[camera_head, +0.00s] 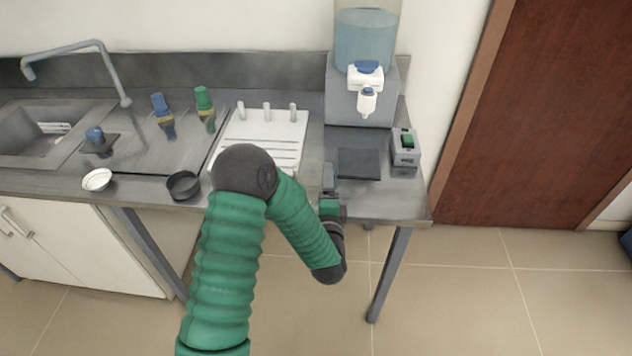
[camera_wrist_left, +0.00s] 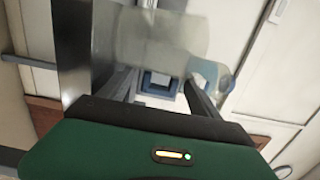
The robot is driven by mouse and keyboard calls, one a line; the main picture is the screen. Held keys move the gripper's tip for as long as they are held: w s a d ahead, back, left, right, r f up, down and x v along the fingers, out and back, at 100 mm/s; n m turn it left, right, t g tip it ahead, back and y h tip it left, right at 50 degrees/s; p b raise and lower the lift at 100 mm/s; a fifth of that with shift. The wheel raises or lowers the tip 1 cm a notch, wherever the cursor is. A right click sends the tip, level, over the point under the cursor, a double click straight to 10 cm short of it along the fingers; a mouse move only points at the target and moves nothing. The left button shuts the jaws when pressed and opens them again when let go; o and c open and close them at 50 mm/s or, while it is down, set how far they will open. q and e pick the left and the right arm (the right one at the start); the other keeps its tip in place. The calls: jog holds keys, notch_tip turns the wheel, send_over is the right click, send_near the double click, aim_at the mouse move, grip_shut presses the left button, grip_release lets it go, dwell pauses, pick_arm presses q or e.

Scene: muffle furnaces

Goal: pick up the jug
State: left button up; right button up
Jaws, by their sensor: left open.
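A clear, see-through jug (camera_wrist_left: 150,38) shows in the left wrist view, with what looks like its handle (camera_wrist_left: 212,75) at the right. It lies across the view just beyond my left gripper (camera_wrist_left: 152,92), whose fingers are apart. Whether the jug is between the fingertips or only beyond them, I cannot tell. In the head view my left gripper (camera_head: 329,180) is at the counter's front edge, left of the dark square plate. The jug is hard to make out there. My right gripper is not in view.
A water dispenser (camera_head: 361,98) stands behind the dark plate (camera_head: 359,164), with a grey switch box (camera_head: 405,149) to its right. A white pegged rack (camera_head: 263,132), two bowls and a sink (camera_head: 40,125) are at the left.

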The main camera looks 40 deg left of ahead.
pick_arm(q)
jog(key=shift+x, duration=1.05)
jog(key=shift+s+d, duration=0.1)
jog(key=c, duration=0.9)
jog(key=shift+f, duration=0.2)
jog(key=c, duration=0.3)
jog(key=shift+s, duration=0.1)
jog(key=shift+c, duration=0.2)
jog(key=shift+r, duration=0.1)
